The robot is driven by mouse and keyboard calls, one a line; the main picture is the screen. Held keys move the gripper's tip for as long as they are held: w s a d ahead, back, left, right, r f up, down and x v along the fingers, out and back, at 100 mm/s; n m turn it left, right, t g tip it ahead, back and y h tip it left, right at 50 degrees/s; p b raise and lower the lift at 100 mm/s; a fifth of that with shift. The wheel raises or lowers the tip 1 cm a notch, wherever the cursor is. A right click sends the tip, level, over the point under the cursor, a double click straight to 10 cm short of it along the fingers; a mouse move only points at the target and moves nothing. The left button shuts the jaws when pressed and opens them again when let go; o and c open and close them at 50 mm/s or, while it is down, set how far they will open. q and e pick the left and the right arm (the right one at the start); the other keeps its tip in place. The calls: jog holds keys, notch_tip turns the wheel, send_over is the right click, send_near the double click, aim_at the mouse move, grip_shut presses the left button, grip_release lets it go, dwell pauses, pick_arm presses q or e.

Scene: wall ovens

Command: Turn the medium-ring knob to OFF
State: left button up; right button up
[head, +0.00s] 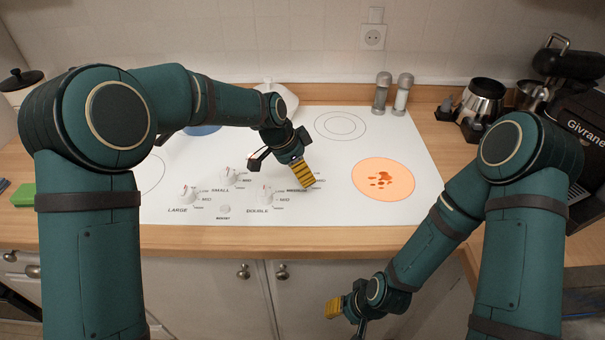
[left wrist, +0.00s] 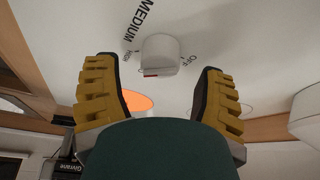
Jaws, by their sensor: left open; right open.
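The medium-ring knob (left wrist: 160,55) is white and shows in the left wrist view beside the MEDIUM label, with OFF to its right and HIGH to its left. A red mark shows at its lower left edge, away from OFF. My left gripper (left wrist: 158,95) is open, a yellow-padded finger on either side of the knob, with gaps to it. In the head view my left gripper (head: 280,170) hangs over the MEDIUM label and hides that knob. My right gripper (head: 347,312) is open, low in front of the cabinets.
An orange glowing ring (head: 384,179) with brown-red spots lies right of the knobs. The LARGE knob (head: 188,194), SMALL knob (head: 231,176) and DOUBLE knob (head: 267,195) stand close by on the white hob (head: 350,210). Two shakers (head: 392,94) stand at the back right.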

pick_arm(q)
jog(key=shift+w+d+f, duration=0.1)
jog(key=shift+d+f, duration=0.2)
jog(key=shift+f, duration=0.35)
jog(key=c, duration=1.2)
